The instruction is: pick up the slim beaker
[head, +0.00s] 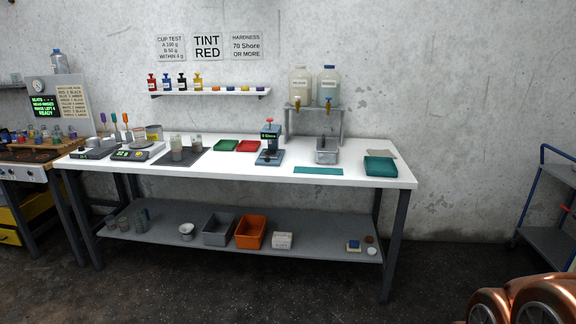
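Small clear beakers stand on a dark mat (188,161) on the white workbench, left of its middle. One beaker (177,149) is at the front left of the mat and another (196,144) is just behind it to the right. They are small in the picture and I cannot tell for sure which is the slim beaker. More small glass-like vessels (124,224) stand on the lower shelf at the left. My gripper is not in view. Copper-coloured rounded parts, probably of my own arm, fill the bottom right corner, well away from the beakers.
On the white bench (245,175), scales (137,151) stand left of the mat, with green and red trays (226,146) and a blue gauge stand (270,146) to its right. A metal container (326,150) sits below two dispensers (300,88). A blue cart (548,205) stands right; floor in front is clear.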

